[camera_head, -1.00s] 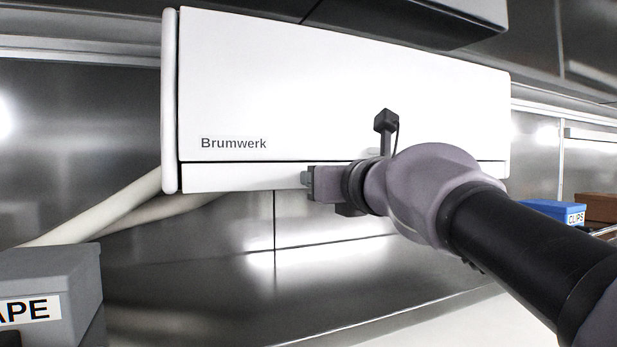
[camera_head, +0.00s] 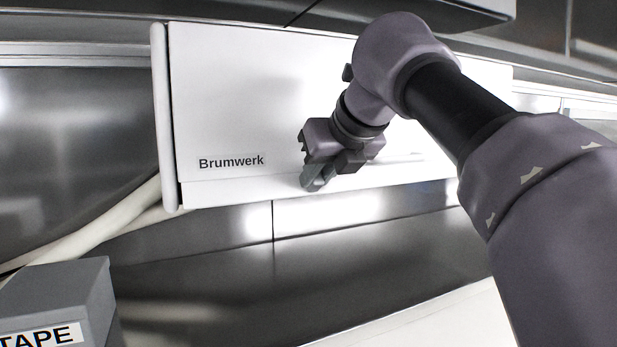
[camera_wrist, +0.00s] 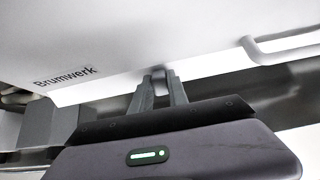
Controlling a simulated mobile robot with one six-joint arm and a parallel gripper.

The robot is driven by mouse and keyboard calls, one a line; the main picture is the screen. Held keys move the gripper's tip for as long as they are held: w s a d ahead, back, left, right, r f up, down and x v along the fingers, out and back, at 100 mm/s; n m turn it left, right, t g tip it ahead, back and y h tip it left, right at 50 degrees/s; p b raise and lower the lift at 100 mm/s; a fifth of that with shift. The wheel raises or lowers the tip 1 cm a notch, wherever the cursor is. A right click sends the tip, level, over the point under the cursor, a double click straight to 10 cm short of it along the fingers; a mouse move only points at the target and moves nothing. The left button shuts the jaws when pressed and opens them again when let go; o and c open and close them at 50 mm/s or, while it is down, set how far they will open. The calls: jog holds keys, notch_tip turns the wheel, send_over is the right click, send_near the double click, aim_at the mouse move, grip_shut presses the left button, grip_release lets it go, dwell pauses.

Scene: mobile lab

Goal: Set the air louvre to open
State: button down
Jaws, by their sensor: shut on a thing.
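The white wall unit (camera_head: 240,100) marked "Brumwerk" fills the middle of the head view. It also shows in the wrist view (camera_wrist: 110,30). Its air louvre (camera_head: 225,192) is the pale strip along the bottom edge. My gripper (camera_head: 313,183) is at this lower edge, pointing down, right of the lettering. In the wrist view the two fingers (camera_wrist: 160,80) are shut on a small grey tab (camera_wrist: 159,74) at the louvre edge. My gripper hides most of the tab in the head view. The louvre's exact angle is hard to tell.
A grey box labelled "TAPE" (camera_head: 60,295) stands at the lower left. Pale hoses (camera_head: 95,225) run down behind it from the unit. A dark overhead fixture (camera_head: 420,14) sits above the unit. The space below the unit is clear.

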jog(key=shift+r+g, duration=0.15)
jog(key=shift+g, duration=0.35)
jog(key=shift+h, duration=0.3)
jog(key=c, duration=1.3)
grip_release()
jog(key=shift+w, duration=0.15)
jog(key=shift+r, duration=0.1)
jog(key=shift+s+r, duration=0.25)
jog(key=s+d+r+b, duration=0.1)
jog(key=s+d, duration=0.1)
jog(key=s, duration=0.2)
jog(key=s+d+r+b, duration=0.1)
jog(key=s+d, duration=0.1)
jog(key=s, duration=0.3)
jog(key=s+d+r+b, duration=0.1)
jog(key=s+d, duration=0.1)
jog(key=s, duration=0.2)
jog(key=shift+s+b, duration=0.35)
jog(key=shift+b, duration=0.05)
